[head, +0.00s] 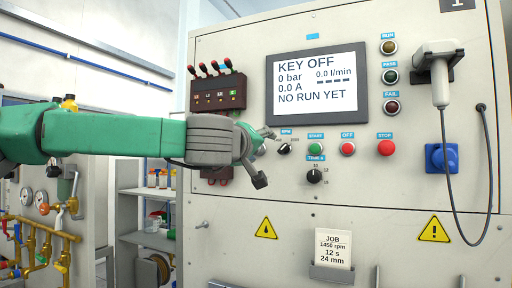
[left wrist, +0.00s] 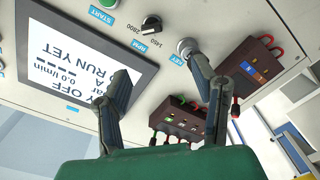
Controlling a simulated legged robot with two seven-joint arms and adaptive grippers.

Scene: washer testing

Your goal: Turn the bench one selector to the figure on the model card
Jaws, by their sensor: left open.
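The model card (head: 332,247) in the head view reads JOB, 1450 rpm, 12 s, 24 mm. The black RPM selector (head: 285,148) is on the panel just right of my left gripper. It also shows in the left wrist view (left wrist: 150,23), with 2800 and 1450 printed beside it; its pointer's setting is hard to read. The black TIME s selector (head: 314,176) is lower right, with small figures around it. My left gripper (head: 265,157) is open and empty before the panel. In the wrist view one finger reaches close to the silver key switch (left wrist: 187,47). My right gripper is not in view.
The screen (head: 318,84) reads KEY OFF and NO RUN YET. START (head: 315,148), OFF (head: 347,148) and STOP (head: 386,148) buttons are right of the RPM selector. A terminal block with red leads (head: 217,92) is above my gripper. A cable (head: 451,185) hangs at right.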

